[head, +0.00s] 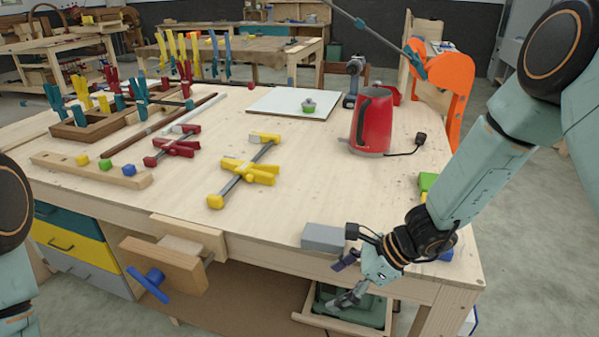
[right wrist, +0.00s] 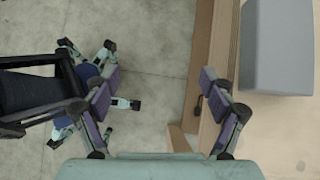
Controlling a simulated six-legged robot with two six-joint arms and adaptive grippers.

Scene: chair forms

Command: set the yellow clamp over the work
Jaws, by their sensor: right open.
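The yellow clamp (head: 247,171) lies on the pale wooden bench top, its dark bar slanting from upper right to lower left. Which piece is the work is not certain; a wooden frame (head: 100,127) with teal and yellow clamps on it sits at the bench's left. My right gripper (head: 346,281) is at the bench's front edge, well to the right of and nearer than the yellow clamp. It is open and empty, and its parted fingers also show in the right wrist view (right wrist: 159,76). My left gripper is out of view.
A grey block (head: 325,237) sits at the front edge close to my right gripper; it also shows in the right wrist view (right wrist: 277,48). A red clamp (head: 172,146), a red kettle (head: 372,120) and a white board (head: 291,103) occupy the bench. The front middle is clear.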

